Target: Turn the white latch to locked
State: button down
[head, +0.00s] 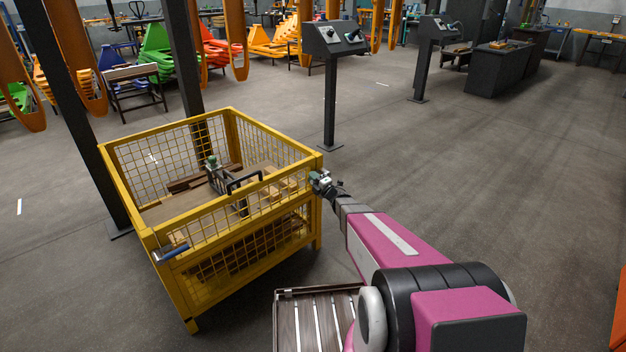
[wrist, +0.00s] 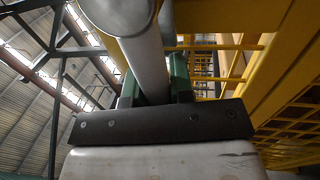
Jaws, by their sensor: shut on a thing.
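The white latch (wrist: 148,58) fills the upper middle of the wrist view as a pale, smooth bar with a round-ended cylinder at its top. My gripper (wrist: 157,82) has its green fingers on either side of the bar and is shut on it. In the head view my gripper (head: 320,184) is at the right front corner of the yellow mesh cage (head: 165,235). The latch is small there and mostly hidden by the gripper, so I cannot tell its angle.
A blue-handled latch (head: 171,253) is on the cage's left front corner. The cage holds wooden pieces and a dark-handled tool (head: 243,184). A slatted stand (head: 308,315) is below my arm. Open floor (head: 470,200) lies to the right; a control post (head: 331,95) stands behind.

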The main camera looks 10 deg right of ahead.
jog(key=c, duration=1)
grip_release()
jog(key=v, duration=1.1)
jog(key=shift+w, duration=0.1)
jog(key=s+d+r+m+g+h, duration=0.2)
jog(key=s+d+m+g+h, duration=0.35)
jog(key=m+h, duration=1)
jog(key=s+a+r+m+g+y, duration=0.1)
jog(key=s+a+m+g+y, duration=0.1)
jog(key=s+m+g, duration=0.3)
jog(key=s+a+r+m+g+y, duration=0.1)
jog(key=s+a+m+g, duration=0.2)
jog(key=s, duration=1.1)
jog(key=m+g, duration=0.2)
jog(key=shift+s+a+r+g+y, duration=0.15)
jog(key=shift+s+r+g+y, duration=0.15)
jog(key=shift+r+g+y, duration=0.05)
